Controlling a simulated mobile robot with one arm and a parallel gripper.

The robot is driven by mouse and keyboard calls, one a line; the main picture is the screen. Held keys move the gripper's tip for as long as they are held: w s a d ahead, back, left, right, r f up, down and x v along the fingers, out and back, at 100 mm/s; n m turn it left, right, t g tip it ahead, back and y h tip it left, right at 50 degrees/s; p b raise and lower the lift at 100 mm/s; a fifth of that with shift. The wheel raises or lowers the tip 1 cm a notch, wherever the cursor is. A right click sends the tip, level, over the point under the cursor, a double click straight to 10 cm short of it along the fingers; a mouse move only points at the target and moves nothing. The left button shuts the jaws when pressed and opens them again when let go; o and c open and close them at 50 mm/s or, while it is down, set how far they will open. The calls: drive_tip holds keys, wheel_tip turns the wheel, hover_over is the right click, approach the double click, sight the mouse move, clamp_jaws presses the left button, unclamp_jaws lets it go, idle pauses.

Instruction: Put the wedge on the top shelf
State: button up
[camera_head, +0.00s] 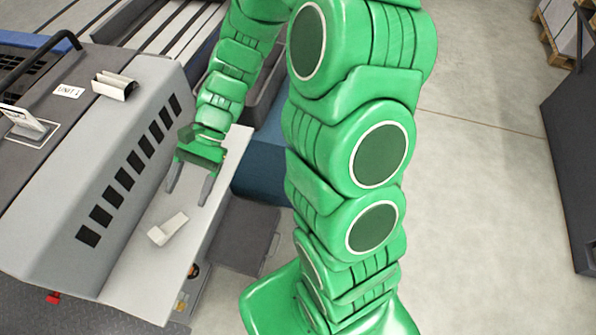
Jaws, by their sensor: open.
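A small whitish angled piece, which looks like the wedge (167,229), lies on the pale ledge (150,275) along the front of the grey machine. My gripper (187,197) hangs over the same ledge, just above and to the right of the wedge in the picture. Its two grey fingers are spread, with nothing between them, and they appear apart from the wedge. I cannot tell which surface is the top shelf.
The grey machine (110,140) has a row of dark slots, a "UNIT 1" label and a pale bracket-like piece (115,85) on top. A dark flat panel (240,237) and a blue box (262,165) stand right of the ledge. Open floor (480,200) lies further right.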

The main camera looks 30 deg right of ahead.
drive_tip(key=s+d+r+n+t+h, duration=0.4)
drive_tip(key=s+d+r+n+h, duration=0.3)
drive_tip(key=s+d+r, duration=0.7)
drive_tip(key=s+d+h, duration=0.2)
drive_tip(key=d, duration=0.1)
drive_tip(key=shift+d+n, duration=0.3)
drive_tip(key=shift+d, duration=0.05)
